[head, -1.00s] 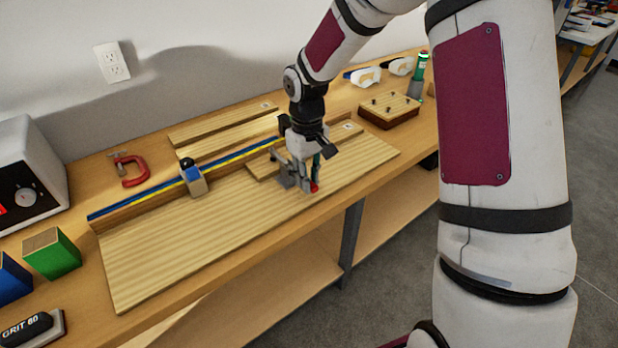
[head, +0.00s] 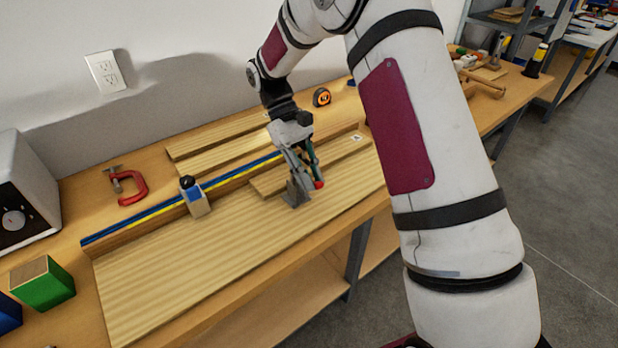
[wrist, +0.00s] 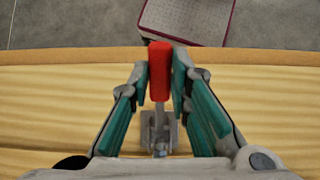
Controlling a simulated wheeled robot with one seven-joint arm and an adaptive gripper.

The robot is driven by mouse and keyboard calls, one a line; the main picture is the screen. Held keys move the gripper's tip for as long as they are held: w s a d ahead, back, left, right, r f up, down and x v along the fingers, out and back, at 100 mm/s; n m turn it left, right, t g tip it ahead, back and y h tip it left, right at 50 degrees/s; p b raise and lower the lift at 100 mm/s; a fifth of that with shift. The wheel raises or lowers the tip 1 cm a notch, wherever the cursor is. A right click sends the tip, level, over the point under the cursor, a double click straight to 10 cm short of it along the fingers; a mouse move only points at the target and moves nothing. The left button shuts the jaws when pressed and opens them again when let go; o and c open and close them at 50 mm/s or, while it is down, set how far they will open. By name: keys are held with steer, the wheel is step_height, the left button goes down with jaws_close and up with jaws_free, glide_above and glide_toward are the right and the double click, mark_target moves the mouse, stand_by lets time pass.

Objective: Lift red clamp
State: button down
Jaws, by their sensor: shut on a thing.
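My gripper (head: 313,180) is over the long wooden board, shut on the red handle of a clamp (head: 319,185) with a grey metal body. In the wrist view the red handle (wrist: 160,70) stands between the two green-padded fingers, and its grey metal part (wrist: 158,130) shows behind it. I cannot tell whether this clamp touches the board. A separate red C-clamp (head: 137,191) lies on the bench at the left, well apart from my gripper.
The wooden board (head: 200,270) has a blue and yellow strip and a small blue-topped block (head: 195,197). A green block (head: 42,285) and a grey machine (head: 25,195) are at the left. A tape measure (head: 321,97) lies behind. The board's front left is clear.

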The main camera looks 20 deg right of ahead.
steer(key=shift+w+r, duration=0.15)
steer(key=shift+w, duration=0.05)
stand_by(0.4)
steer(key=c, duration=1.5)
jaws_free()
steer(key=v, duration=1.2)
steer(key=shift+w+a, duration=0.1)
steer(key=shift+w, duration=0.05)
